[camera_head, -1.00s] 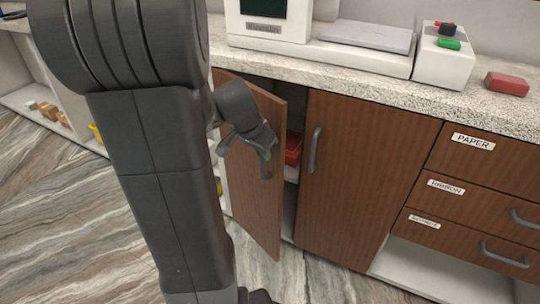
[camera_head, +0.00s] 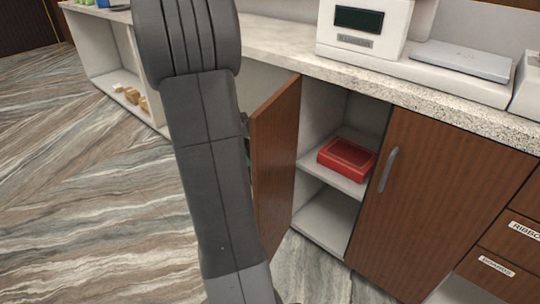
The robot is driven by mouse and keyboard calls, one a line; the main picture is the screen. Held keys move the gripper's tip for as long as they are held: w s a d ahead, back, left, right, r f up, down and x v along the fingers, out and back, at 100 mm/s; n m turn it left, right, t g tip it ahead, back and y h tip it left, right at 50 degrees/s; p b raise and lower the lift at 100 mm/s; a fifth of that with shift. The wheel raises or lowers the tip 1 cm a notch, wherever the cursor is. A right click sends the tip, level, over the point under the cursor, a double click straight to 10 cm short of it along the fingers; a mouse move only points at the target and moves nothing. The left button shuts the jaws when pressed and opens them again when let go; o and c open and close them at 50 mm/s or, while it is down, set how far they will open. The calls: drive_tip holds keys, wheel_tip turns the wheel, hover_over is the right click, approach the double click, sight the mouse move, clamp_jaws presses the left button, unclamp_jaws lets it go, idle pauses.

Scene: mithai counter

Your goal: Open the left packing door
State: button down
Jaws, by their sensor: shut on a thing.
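The left packing door (camera_head: 274,150) is brown wood and stands swung well out from the cabinet, seen almost edge-on. Its opening shows two white shelf levels, with a red box (camera_head: 347,158) on the upper one. My gripper (camera_head: 244,126) is almost wholly hidden behind my arm; only a dark sliver shows against the door's outer face. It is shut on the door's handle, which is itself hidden.
The right packing door (camera_head: 432,190) is closed, with a grey handle (camera_head: 388,169). Labelled drawers (camera_head: 508,250) are at the right. A speckled counter (camera_head: 290,47) holds a white scale (camera_head: 362,32). Open shelves (camera_head: 115,60) stand at the left. The marbled floor (camera_head: 90,200) is clear.

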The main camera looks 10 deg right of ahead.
drive_tip(key=w+a+p, duration=0.2)
drive_tip(key=w+a, duration=0.2)
drive_tip(key=w, duration=0.1)
drive_tip(key=shift+a, duration=0.25)
drive_tip(key=shift+w, duration=0.1)
drive_tip(key=c, duration=1.5)
unclamp_jaws()
drive_tip(key=shift+d, duration=0.1)
drive_tip(key=shift+o, duration=0.2)
drive_tip(key=p+v, duration=0.4)
drive_tip(key=v, duration=1)
drive_tip(key=shift+f, duration=0.1)
drive_tip(key=b+x, duration=0.4)
drive_tip(key=x, duration=1)
